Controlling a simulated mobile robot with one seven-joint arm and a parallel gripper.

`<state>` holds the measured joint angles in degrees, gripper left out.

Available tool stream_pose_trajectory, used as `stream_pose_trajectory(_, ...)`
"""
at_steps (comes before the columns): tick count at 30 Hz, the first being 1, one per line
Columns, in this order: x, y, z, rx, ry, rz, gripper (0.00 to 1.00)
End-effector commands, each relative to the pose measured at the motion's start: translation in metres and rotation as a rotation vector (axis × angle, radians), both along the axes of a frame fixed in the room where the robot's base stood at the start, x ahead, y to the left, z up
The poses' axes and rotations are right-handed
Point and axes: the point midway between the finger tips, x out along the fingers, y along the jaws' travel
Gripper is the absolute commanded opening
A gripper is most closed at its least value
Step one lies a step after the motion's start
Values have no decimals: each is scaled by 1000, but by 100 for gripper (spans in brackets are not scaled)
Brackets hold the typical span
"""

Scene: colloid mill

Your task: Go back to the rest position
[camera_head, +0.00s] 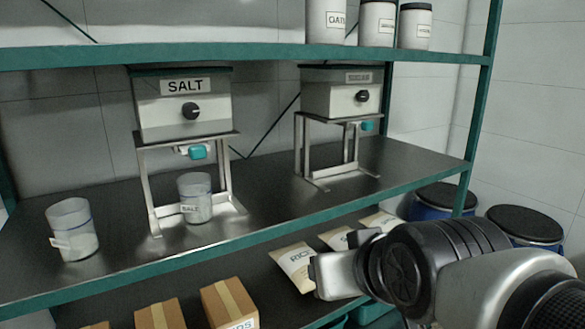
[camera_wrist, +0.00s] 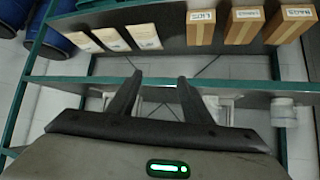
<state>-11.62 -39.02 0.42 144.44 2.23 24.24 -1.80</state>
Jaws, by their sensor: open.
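My gripper (camera_wrist: 159,82) is open in the wrist view, with its two dark fingers apart and nothing between them. The fingers point toward the shelf, and the picture there looks turned upside down. In the head view my arm reaches in from the lower right, in front of the shelf's front edge. The fingertips cannot be made out in that view.
A green-edged shelf (camera_head: 370,190) holds a SALT dispenser (camera_head: 185,112) with a labelled cup (camera_head: 195,203) under it, a second dispenser (camera_head: 340,95) and another cup (camera_head: 73,230). Bags (camera_head: 294,265) and boxes (camera_head: 229,304) lie below. Blue drums (camera_head: 530,228) stand right.

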Motion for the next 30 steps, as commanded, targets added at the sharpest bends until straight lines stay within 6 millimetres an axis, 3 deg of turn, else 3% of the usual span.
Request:
stream_pose_trajectory(3,-31,-39,-21,-29,163,-100,45)
stream_pose_trajectory(8,-80,-76,-42,-49,369,-217,45)
stream_pose_trajectory(19,-83,-75,65,-51,386,-215,45)
stream_pose_trajectory(27,-83,-75,176,-51,385,-214,45)
stream_pose_trajectory(30,-83,-75,206,-51,385,-214,45)
